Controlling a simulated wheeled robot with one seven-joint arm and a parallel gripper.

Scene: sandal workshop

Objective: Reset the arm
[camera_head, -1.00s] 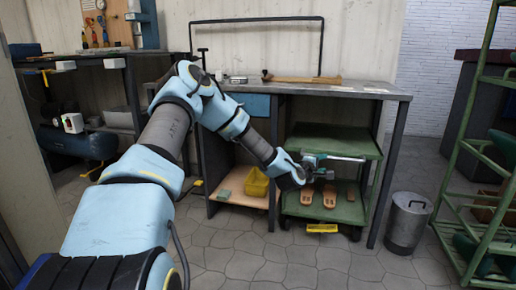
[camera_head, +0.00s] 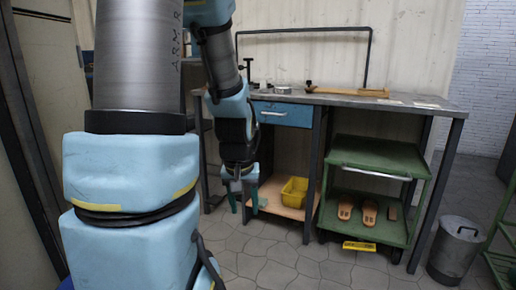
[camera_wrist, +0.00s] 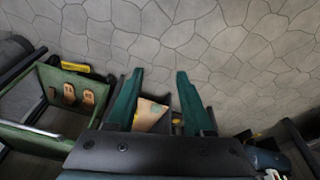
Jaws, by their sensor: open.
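My gripper (camera_head: 245,207) hangs pointing down in front of the workbench (camera_head: 440,108), left of the green cart. Its two green fingers are apart with nothing between them. In the wrist view the open gripper (camera_wrist: 154,88) points toward the stone floor, with a wooden shelf (camera_wrist: 148,115) of the bench showing between and beyond the fingers. My arm fills the left of the head view, folded up and then down.
A green cart (camera_head: 352,226) with sandals (camera_head: 369,212) on its lower shelf stands under the bench. A yellow bin (camera_head: 294,192) sits on the wooden shelf. A metal bucket (camera_head: 455,250) stands at right. The stone floor (camera_head: 285,262) in front is clear.

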